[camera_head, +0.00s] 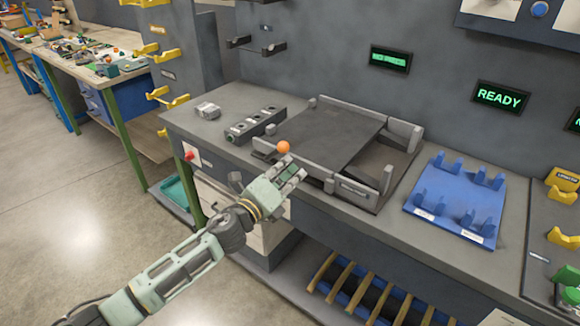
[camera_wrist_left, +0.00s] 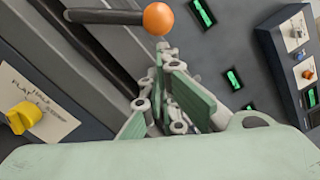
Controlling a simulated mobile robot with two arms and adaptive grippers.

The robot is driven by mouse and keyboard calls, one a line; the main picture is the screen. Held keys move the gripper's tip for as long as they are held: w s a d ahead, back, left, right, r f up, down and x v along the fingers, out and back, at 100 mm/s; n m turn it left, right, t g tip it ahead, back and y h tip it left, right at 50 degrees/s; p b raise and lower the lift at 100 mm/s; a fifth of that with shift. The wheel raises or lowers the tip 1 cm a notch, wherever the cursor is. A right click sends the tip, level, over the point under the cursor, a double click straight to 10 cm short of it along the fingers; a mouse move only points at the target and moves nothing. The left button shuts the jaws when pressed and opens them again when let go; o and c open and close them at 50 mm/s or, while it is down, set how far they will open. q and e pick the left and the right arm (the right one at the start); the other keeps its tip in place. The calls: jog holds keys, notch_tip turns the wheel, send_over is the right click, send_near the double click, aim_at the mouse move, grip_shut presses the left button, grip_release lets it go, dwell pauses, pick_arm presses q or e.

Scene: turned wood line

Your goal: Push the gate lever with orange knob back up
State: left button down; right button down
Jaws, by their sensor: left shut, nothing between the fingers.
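The orange knob (camera_head: 283,147) sits at the near left corner of the gate fixture (camera_head: 335,140) on the grey bench. In the left wrist view the orange knob (camera_wrist_left: 158,18) is on the end of a dark lever (camera_wrist_left: 105,16) that comes in from the left. My left gripper (camera_head: 290,172) is just in front of and below the knob in the head view. Its fingers (camera_wrist_left: 168,75) are shut and empty, with the tips close to the knob; I cannot tell whether they touch. My right gripper is not in view.
A blue cradle tray (camera_head: 440,212) lies on the bench to the right. A grey block with holes (camera_head: 255,123) stands behind left of the fixture. A yellow knob (camera_wrist_left: 22,117) shows beside a label in the wrist view. A READY display (camera_head: 500,97) is on the back panel.

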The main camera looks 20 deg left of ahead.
pick_arm(q)
jog(key=shift+w, duration=0.15)
jog(key=shift+a+r, duration=0.1)
jog(key=shift+r, duration=0.05)
jog(key=shift+r+n+p, duration=0.35)
jog(key=shift+n+p, duration=0.05)
jog(key=shift+p, duration=0.1)
jog(key=shift+a+r, duration=0.1)
jog(key=shift+r, duration=0.05)
jog(key=w+a+r+n+p, duration=0.2)
jog(key=a+r+n+p, duration=0.1)
jog(key=a+n+p, duration=0.2)
jog(key=w+a+r+n+p, duration=0.2)
jog(key=a+n+p, duration=0.3)
jog(key=n, duration=0.5)
jog(key=shift+w+a+r+g, duration=0.4)
jog(key=shift+a+r, duration=0.45)
jog(key=shift+a, duration=0.55)
